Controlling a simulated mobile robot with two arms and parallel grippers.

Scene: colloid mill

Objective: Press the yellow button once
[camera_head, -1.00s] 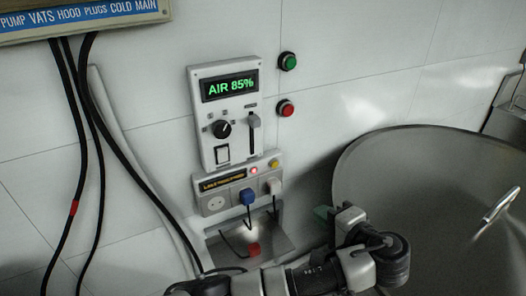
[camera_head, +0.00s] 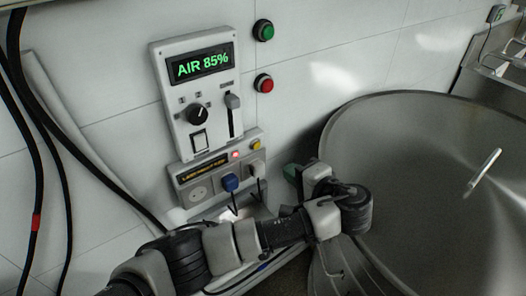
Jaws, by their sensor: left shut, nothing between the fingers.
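The small yellow button (camera_head: 256,145) is at the upper right of the lower socket panel (camera_head: 199,193), beside a lit red lamp (camera_head: 236,155). The button is in plain view. My left arm crosses the lower part of the picture and hides what is below the sockets. My right gripper is not in view.
A blue plug (camera_head: 230,182) and a grey plug (camera_head: 256,168) sit in the panel below the button. Above are a control box (camera_head: 196,95) reading AIR 85%, a green button (camera_head: 263,30) and a red button (camera_head: 264,83). A large steel vat (camera_head: 410,150) stands at the right.

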